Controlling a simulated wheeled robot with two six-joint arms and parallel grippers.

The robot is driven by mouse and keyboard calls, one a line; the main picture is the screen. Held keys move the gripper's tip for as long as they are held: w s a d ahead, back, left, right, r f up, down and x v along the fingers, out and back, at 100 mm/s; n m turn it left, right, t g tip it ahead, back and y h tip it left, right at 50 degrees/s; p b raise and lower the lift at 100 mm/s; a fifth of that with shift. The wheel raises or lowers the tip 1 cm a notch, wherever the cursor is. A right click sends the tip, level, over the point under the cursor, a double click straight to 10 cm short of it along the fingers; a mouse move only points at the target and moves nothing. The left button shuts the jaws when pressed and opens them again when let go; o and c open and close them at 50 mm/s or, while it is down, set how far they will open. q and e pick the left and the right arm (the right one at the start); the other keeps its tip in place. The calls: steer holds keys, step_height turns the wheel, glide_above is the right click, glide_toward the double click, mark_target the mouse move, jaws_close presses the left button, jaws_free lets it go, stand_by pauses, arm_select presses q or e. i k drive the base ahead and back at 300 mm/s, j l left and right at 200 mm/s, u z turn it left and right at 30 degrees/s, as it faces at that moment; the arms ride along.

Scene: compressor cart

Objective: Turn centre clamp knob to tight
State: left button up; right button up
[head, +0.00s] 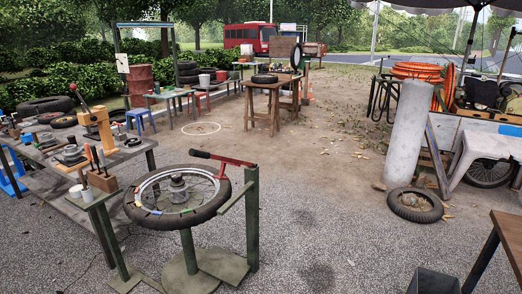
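A spoked wheel with a black tyre (208,211) lies flat on a green metal stand (252,220) in the lower left of the head view. A grey centre clamp knob (178,186) stands up at the wheel's hub. I cannot tell from here how tight it is. Small coloured pieces sit along the rim. Neither of my grippers is in view.
A workbench (65,190) with tools stands left of the wheel. A wooden table edge (508,240) and a dark bin (434,281) are at lower right. Gravel right of the stand is clear.

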mark_target(177, 181)
steer(key=i+l, duration=0.15)
steer(key=i, duration=0.35)
steer(key=i+l+u, duration=0.1)
steer(key=i, duration=0.35)
steer(key=i+l, duration=0.2)
steer(key=i, duration=0.3)
